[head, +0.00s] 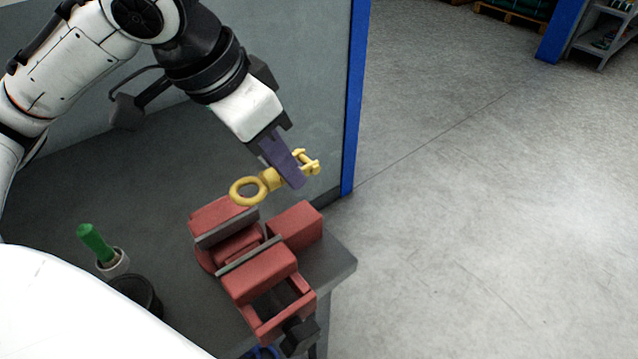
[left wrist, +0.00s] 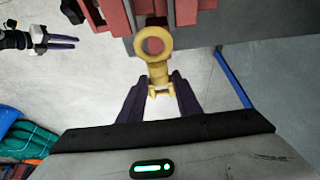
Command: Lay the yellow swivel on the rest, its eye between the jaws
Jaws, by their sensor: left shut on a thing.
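The yellow swivel (head: 270,181) has a round eye at one end and a forked end with a pin at the other. My left gripper (head: 291,178) is shut on its middle and holds it in the air, eye toward the left. In the left wrist view the eye (left wrist: 153,42) overlaps the red vise. The red vise (head: 262,275) has two grey-faced jaws (head: 228,230) standing apart. A red block (head: 296,226) at the right end of the jaws may be the rest. My right gripper (left wrist: 62,41) shows small in the left wrist view, fingers apart and empty.
The vise is at the corner of a dark grey bench (head: 343,266). A green-handled tool (head: 96,243) stands in a holder at left, near a black round container (head: 137,290). A grey panel with a blue post (head: 354,100) rises behind. Open floor lies right.

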